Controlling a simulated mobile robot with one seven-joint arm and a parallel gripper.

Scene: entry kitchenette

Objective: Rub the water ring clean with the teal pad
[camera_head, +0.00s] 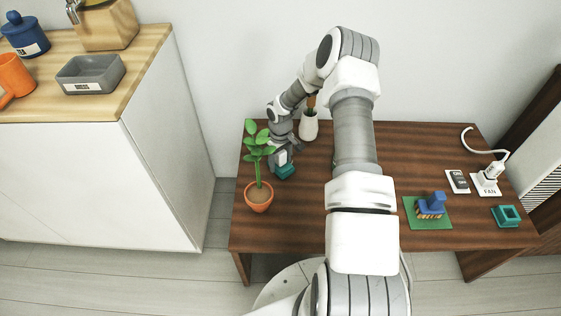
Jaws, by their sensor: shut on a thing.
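The teal pad (286,173) is at the left part of the dark wooden table (300,228), just behind the potted plant. My gripper (284,160) points down from above and is shut on the pad. The pad is low over the table; I cannot tell whether it touches the wood. I cannot make out a water ring; it may be hidden under the pad, behind the plant or behind my arm.
The potted plant (259,197) stands close in front of my gripper, its leaves beside my wrist. A white vase (309,125) stands behind.

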